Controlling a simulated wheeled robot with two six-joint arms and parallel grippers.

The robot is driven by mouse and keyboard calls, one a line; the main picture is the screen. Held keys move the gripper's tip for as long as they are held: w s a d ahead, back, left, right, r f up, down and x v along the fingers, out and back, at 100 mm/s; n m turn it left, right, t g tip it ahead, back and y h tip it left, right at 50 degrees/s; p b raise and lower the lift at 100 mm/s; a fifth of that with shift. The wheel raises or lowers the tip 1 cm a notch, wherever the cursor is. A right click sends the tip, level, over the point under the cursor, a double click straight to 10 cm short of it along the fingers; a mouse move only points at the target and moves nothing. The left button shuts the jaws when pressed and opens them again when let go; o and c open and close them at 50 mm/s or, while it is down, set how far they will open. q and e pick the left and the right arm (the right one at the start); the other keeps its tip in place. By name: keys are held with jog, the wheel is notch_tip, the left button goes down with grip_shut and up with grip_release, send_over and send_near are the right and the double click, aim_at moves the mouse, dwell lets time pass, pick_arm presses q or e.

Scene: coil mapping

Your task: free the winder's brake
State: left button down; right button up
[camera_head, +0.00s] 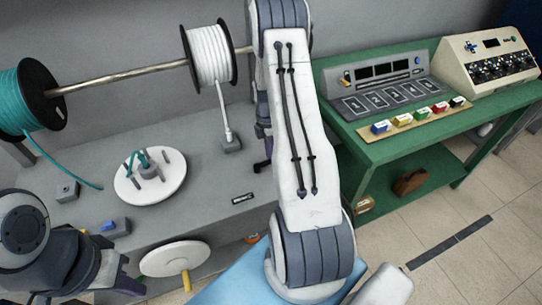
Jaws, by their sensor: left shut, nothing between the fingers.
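A white handwheel (174,258) with a yellow handle is on the bench's front face. A small grey block with a blue part (109,228) sits near the front edge, left of the handwheel; I cannot tell for sure if it is the brake. My left gripper (132,287) is low at the left, shut and empty, just left of the handwheel. My right arm crosses the middle; a dark part (262,165) beside it may be its gripper, mostly hidden.
A teal spool (32,97) and a white spool (209,54) hang on a metal rod (120,78). A teal strand runs down to the bench. A green table (395,150) at right holds a panel (378,87), coloured blocks (417,117) and a beige instrument (488,62).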

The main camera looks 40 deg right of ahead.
notch_tip(320, 180, up, 10)
jog(key=w+b, duration=0.1)
jog(key=w, duration=0.1)
jog(key=shift+d+f, duration=0.25)
jog(key=shift+d, duration=0.05)
jog(key=s+a+r+m+t, duration=0.1)
jog(key=a+r, duration=0.3)
jog(key=a, duration=0.8)
jog(key=a+r+m, duration=0.1)
jog(key=a+r, duration=0.3)
jog(key=a, duration=0.7)
jog(key=s+a+r+m, duration=0.1)
jog(key=s+a+m, duration=0.1)
jog(key=s+a, duration=0.5)
jog(key=s+a+r+m+t, duration=0.1)
jog(key=s+a+m, duration=0.1)
jog(key=s+a, duration=0.5)
jog(key=s, duration=0.6)
jog(key=shift+s+a+r+m, duration=0.15)
jog(key=shift+a+r+m, duration=0.15)
jog(key=shift+r, duration=0.1)
